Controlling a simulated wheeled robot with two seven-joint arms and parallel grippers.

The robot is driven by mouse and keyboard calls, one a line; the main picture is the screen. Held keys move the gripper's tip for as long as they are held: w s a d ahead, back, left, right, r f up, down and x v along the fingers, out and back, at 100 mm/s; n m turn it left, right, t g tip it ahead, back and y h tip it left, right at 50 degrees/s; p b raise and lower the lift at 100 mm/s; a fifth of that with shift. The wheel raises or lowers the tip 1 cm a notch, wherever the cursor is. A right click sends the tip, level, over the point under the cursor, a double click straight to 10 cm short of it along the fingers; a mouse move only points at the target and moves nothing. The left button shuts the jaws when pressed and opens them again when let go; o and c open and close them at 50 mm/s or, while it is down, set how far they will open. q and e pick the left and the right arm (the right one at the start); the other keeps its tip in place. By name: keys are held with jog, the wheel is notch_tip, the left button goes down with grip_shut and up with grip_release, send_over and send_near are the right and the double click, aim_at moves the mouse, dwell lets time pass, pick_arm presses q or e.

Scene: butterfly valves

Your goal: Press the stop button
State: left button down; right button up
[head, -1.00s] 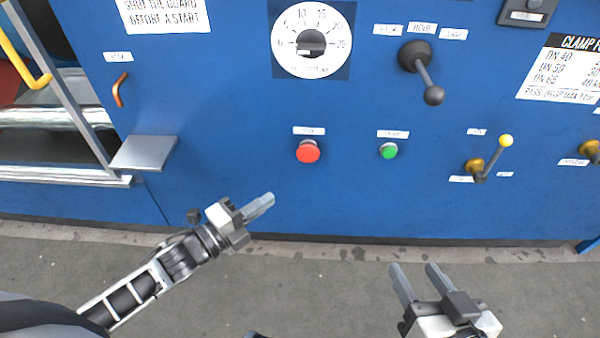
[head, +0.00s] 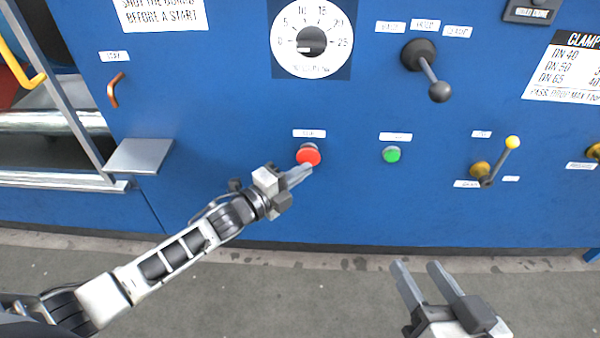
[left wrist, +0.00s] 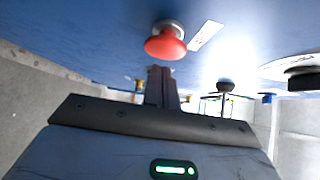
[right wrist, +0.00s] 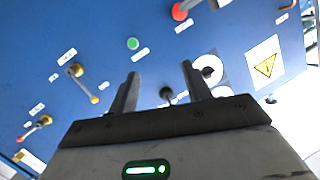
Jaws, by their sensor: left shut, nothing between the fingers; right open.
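The red stop button (head: 308,154) is a round mushroom button on the blue panel, under a small white label. It also shows large in the left wrist view (left wrist: 166,43), and at the top of the right wrist view (right wrist: 180,11). My left gripper (head: 304,172) is shut and empty. Its fingertips are just below the button in the head view and overlap its lower edge; I cannot tell whether they touch. In the left wrist view the fingers point at the button's underside. My right gripper (head: 423,270) is open and empty, low in front of the panel.
A green button (head: 391,155) sits right of the red one. A black lever (head: 428,70), a yellow-knobbed lever (head: 500,160) and a dial (head: 312,40) are on the blue panel (head: 230,110). A grey shelf (head: 140,156) sticks out at left. The floor in front is clear.

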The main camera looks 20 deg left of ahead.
aim_at(303, 158)
pick_arm(q)
jog(key=shift+w+a, duration=0.2)
jog(key=shift+w, duration=0.4)
pick_arm(e)
jog(key=shift+a+r, duration=0.1)
jog(key=shift+r, duration=0.25)
